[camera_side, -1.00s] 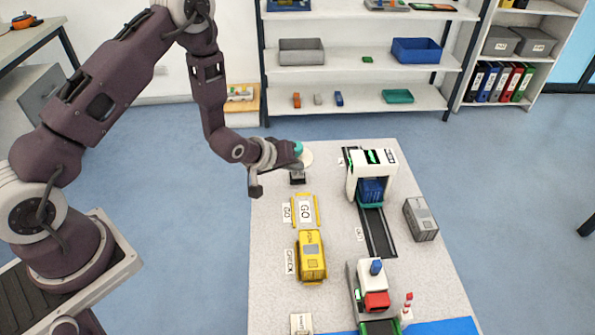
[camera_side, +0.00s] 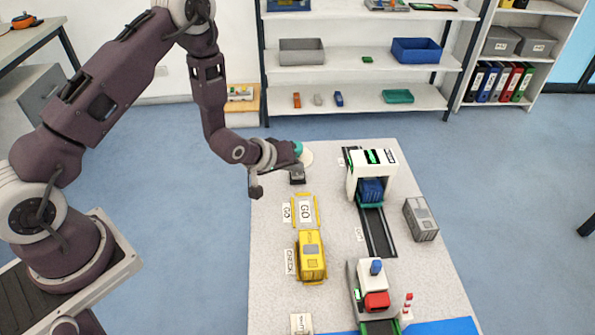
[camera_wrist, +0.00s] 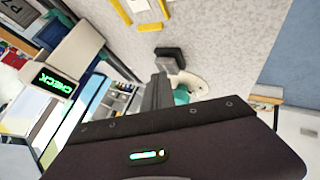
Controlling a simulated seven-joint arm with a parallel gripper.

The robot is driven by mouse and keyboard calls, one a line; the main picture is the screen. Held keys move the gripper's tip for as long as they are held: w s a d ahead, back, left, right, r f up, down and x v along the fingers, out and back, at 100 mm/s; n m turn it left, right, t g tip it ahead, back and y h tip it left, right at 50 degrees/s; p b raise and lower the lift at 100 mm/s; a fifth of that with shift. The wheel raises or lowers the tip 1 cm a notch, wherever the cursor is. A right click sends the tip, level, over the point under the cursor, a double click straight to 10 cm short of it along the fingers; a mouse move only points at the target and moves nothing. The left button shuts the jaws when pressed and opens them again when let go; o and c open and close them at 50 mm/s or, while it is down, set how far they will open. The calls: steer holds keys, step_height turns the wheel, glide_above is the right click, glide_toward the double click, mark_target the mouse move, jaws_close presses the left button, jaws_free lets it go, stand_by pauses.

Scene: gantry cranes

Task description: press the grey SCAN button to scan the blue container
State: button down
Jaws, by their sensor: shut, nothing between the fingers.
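The blue container (camera_side: 370,190) sits under the white scanner arch (camera_side: 388,173), at the upper end of a dark track. My gripper (camera_side: 296,168) is shut and empty, over the upper left of the work board. In the wrist view its fingers (camera_wrist: 160,92) point toward a small dark block (camera_wrist: 170,56), which also shows under the hand in the side view (camera_side: 297,180). I cannot tell whether they touch. A pale round piece with teal (camera_wrist: 187,84) lies beside the fingers. I cannot make out the SCAN button's face or label.
A yellow machine (camera_side: 311,258) and a yellow GO frame (camera_side: 305,210) stand below my gripper. A grey container (camera_side: 421,219) lies at the right. A red and white truck (camera_side: 376,290) and a striped cone (camera_side: 407,307) are at the front.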

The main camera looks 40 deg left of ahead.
steer(key=shift+r, duration=0.75)
steer(key=shift+r, duration=2.55)
step_height(320, 180, up, 10)
steer(key=m, duration=0.2)
glide_above(295, 174)
steer(key=s, duration=0.3)
steer(key=s+r+m+g, duration=0.2)
steer(key=s+r+m, duration=0.1)
steer(key=s+r, duration=0.6)
steer(key=s+r+m, duration=0.1)
steer(key=s+r, duration=0.1)
steer(key=s, duration=0.8)
steer(key=s+r+m+g, duration=0.1)
steer(key=s+r+m, duration=0.1)
steer(key=s, duration=0.9)
steer(key=shift+d+r+g, duration=0.25)
steer(key=shift+d+g, duration=0.05)
steer(key=shift+d, duration=0.15)
